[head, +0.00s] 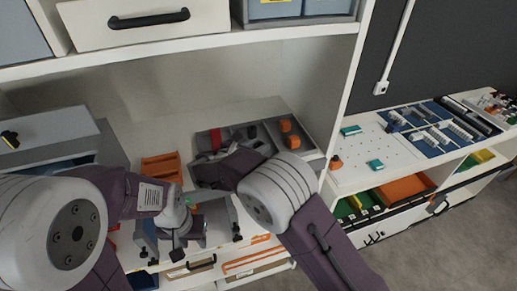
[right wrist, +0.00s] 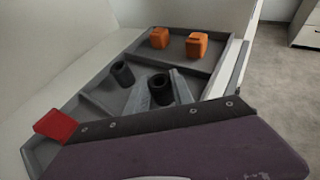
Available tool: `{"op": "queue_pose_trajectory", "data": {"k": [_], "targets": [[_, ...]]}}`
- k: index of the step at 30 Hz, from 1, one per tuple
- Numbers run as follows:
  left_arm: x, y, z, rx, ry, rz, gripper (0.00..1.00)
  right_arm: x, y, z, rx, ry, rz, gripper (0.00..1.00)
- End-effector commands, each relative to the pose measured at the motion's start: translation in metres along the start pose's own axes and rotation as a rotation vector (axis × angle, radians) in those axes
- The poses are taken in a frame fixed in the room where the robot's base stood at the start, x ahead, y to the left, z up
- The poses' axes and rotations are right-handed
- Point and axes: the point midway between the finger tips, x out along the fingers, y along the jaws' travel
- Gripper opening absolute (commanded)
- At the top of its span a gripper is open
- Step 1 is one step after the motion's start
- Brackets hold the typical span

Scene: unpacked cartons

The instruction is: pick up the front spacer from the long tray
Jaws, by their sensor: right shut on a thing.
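The long tray (right wrist: 178,57) is grey and split into compartments; in the head view (head: 316,160) it lies on the shelf, partly covered by my right arm. Two black hollow spacers show in the right wrist view: the rear spacer (right wrist: 122,73) leans in its compartment, and the front spacer (right wrist: 160,90) is nearer to me. My right gripper (right wrist: 157,96) is shut on the front spacer, with grey fingers on either side of it, low in the tray. Whether it still touches the tray floor I cannot tell. My left gripper (head: 192,240) is open and empty before the shelf.
Two orange blocks (right wrist: 197,45) sit in the tray's far compartment. A red block (right wrist: 56,125) is at its left end. An orange rack (head: 161,168) stands left of the tray. A shelf board with a drawer (head: 145,22) hangs above, and an upright side panel (head: 345,95) closes the right.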

Motion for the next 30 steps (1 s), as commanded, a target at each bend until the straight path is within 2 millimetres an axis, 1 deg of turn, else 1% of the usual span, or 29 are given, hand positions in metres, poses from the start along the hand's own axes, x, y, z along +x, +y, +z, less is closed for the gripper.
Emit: {"op": "queue_pose_trajectory", "data": {"k": [2, 5, 8, 10, 11, 14, 21, 25, 30], "targets": [[0.001, 0.000, 0.000, 0.000, 0.000, 0.000, 0.36, 0.000, 0.000, -0.001, -0.002, 0.005, -0.001, 0.00], [0.003, 0.000, 0.000, 0.000, 0.000, 0.000, 0.36, -0.003, 0.000, 0.006, 0.000, 0.004, 0.000, 0.00], [0.005, 0.000, 0.001, 0.000, 0.000, 0.000, 0.36, -0.009, 0.000, 0.020, 0.002, 0.003, 0.000, 0.00], [0.007, 0.000, 0.001, 0.000, 0.000, 0.000, 0.36, -0.014, 0.000, 0.034, 0.005, 0.003, 0.001, 0.00], [0.010, 0.000, 0.001, 0.000, 0.000, 0.000, 0.36, -0.016, -0.004, 0.038, 0.002, 0.003, 0.001, 0.00], [0.018, 0.000, 0.002, 0.000, 0.000, 0.000, 0.36, -0.024, -0.028, 0.046, 0.000, 0.003, 0.000, 0.00], [0.029, -0.001, 0.003, 0.000, 0.000, 0.000, 0.36, -0.045, -0.083, 0.075, 0.002, 0.003, 0.001, 0.00], [0.032, -0.001, 0.003, 0.000, 0.000, 0.000, 0.36, -0.053, -0.103, 0.086, 0.001, 0.004, -0.001, 0.00], [0.033, -0.001, 0.004, 0.000, 0.000, 0.000, 0.36, -0.058, -0.115, 0.093, -0.002, 0.003, -0.001, 0.00]]}}
